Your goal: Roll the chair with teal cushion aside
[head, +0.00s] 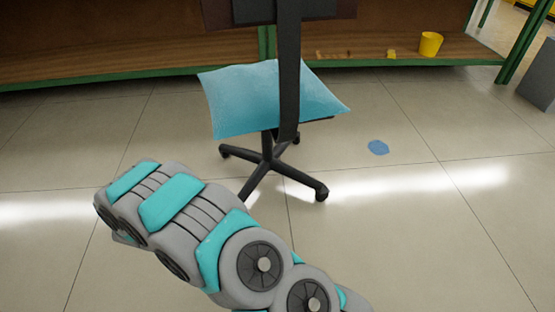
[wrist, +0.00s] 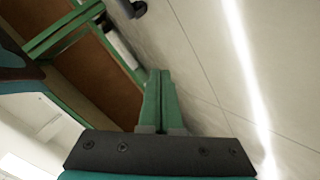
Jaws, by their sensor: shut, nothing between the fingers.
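The chair with the teal cushion (head: 252,98) stands on the tiled floor in the middle of the head view. Its dark back support (head: 289,70) faces me, and its black five-armed base (head: 268,160) rests on casters. The top of the backrest is cut off by the frame. My gripper (wrist: 160,76) shows in the wrist view with its green fingers together and nothing between them. In the head view my arm lies in front of the chair, and the gripper itself cannot be made out. I see no contact between arm and chair.
A wooden shelf unit with a green frame (head: 150,74) runs behind the chair. A yellow cup (head: 430,44) and small pieces sit on its lower board. A flat blue patch (head: 378,147) lies on the floor right of the chair. A grey box (head: 538,80) stands far right. Floor on both sides is largely clear.

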